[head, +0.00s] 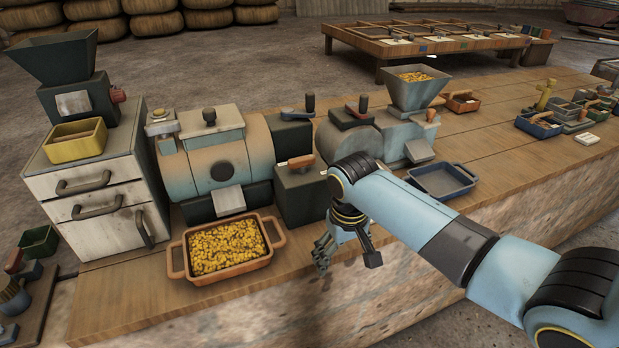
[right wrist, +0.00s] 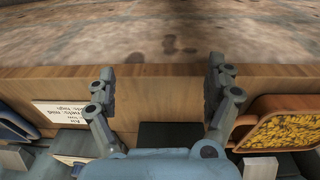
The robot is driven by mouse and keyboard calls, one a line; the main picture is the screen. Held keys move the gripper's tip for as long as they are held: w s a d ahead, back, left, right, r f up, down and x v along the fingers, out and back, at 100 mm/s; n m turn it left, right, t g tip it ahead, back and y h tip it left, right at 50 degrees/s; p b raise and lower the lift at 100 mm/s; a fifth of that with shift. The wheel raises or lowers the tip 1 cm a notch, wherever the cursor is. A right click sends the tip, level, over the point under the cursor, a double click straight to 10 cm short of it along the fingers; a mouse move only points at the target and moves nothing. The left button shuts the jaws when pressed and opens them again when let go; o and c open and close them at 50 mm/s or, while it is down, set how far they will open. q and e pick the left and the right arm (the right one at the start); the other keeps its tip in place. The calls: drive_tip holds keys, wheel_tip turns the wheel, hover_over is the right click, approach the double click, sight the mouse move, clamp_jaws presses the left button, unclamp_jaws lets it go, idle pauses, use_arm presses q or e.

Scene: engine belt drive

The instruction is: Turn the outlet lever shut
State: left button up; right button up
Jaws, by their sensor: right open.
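A lever with an orange-brown handle (head: 301,161) sits on top of a dark box (head: 300,195) beside the round-fronted drum machine (head: 215,155). I cannot tell for certain that it is the outlet lever. Another wooden-handled lever (head: 431,115) is on the hopper machine (head: 405,125). A metal chute (head: 229,200) hangs on the drum machine's front, above an orange tray (head: 176,262) of yellow pieces. My right gripper (head: 346,260) is open and empty, pointing down near the bench's front edge, right of and in front of the dark box. Its spread fingers show in the right wrist view (right wrist: 160,82). My left gripper is not seen.
The orange tray is close by in the right wrist view (right wrist: 243,138). A blue-grey tray (head: 441,181) stands behind my right forearm. A white cabinet (head: 92,190) with a yellow bin (head: 75,142) is at left. The bench front edge beside the gripper is clear.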

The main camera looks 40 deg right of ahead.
sight(302, 158)
drive_tip(key=w+r+t+p, duration=0.1)
drive_tip(key=w+r, duration=0.3)
drive_tip(key=r, duration=0.4)
drive_tip(key=w+d+r+t+p, duration=0.1)
drive_tip(key=w+r+p, duration=0.1)
drive_tip(key=w+r, duration=0.45)
drive_tip(key=w+r+t+p, duration=0.1)
drive_tip(key=w+r, duration=0.2)
drive_tip(key=r, duration=0.6)
drive_tip(key=b+x, duration=0.1)
drive_tip(key=x, duration=0.8)
drive_tip(key=shift+w+d+f, duration=0.2)
drive_tip(key=shift+w+f, duration=0.15)
drive_tip(key=shift+f, duration=0.3)
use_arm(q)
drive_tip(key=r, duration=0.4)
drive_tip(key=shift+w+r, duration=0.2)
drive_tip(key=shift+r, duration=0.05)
use_arm(e)
drive_tip(key=c, duration=1.2)
